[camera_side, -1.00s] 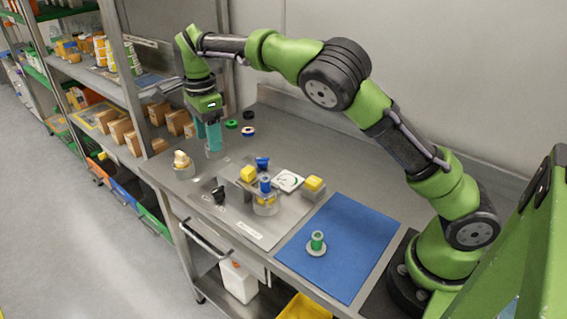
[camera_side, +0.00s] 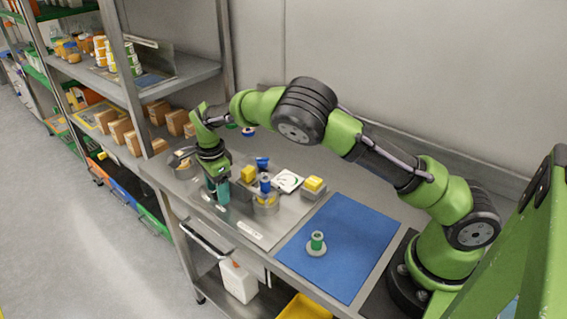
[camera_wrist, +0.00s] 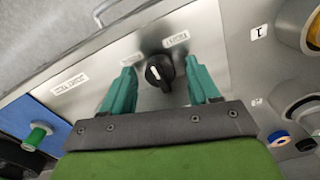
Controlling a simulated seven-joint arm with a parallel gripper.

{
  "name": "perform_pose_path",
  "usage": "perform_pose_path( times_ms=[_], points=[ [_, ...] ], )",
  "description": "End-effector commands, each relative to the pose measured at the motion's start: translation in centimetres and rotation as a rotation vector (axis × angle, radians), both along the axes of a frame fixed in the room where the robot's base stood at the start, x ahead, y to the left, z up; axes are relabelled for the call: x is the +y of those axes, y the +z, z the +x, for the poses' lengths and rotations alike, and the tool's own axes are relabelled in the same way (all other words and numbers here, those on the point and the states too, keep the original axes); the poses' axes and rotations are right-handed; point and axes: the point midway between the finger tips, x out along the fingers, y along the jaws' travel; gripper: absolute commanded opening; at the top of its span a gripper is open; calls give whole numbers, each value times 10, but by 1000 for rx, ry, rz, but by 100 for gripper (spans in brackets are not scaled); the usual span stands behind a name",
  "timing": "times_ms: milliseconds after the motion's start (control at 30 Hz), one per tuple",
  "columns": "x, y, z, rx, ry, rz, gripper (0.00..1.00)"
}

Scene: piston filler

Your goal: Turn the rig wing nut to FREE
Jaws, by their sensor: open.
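The wing nut, a black knob (camera_wrist: 159,72) with a white pointer line, sits on the metal rig plate (camera_wrist: 222,70) in the wrist view. My gripper (camera_wrist: 160,68) has its two teal fingers open, one on each side of the knob, with gaps on both sides. Small white labels lie near the knob, one (camera_wrist: 176,40) at its upper right; I cannot read them surely. In the side view my gripper (camera_side: 217,194) points down at the front left of the plate and hides the knob.
A blue mat (camera_side: 340,245) carries a green spool-like part (camera_side: 317,241). Blue-topped rig parts (camera_side: 264,183), yellow blocks (camera_side: 314,184) and a white square dial (camera_side: 287,181) stand right of my gripper. A shelf unit (camera_side: 175,75) is behind left.

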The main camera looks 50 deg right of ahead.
Motion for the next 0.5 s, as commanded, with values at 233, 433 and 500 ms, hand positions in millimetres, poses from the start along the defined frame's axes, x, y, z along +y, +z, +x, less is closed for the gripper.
perform_pose_path(
  times_ms=[233, 433, 500],
  points=[
    [0, -2, 0, 1, -1, 0, 60],
    [0, -1, 0, 1, -1, -1, 34],
    [0, -1, 0, 1, 0, -1, 24]
  ],
)
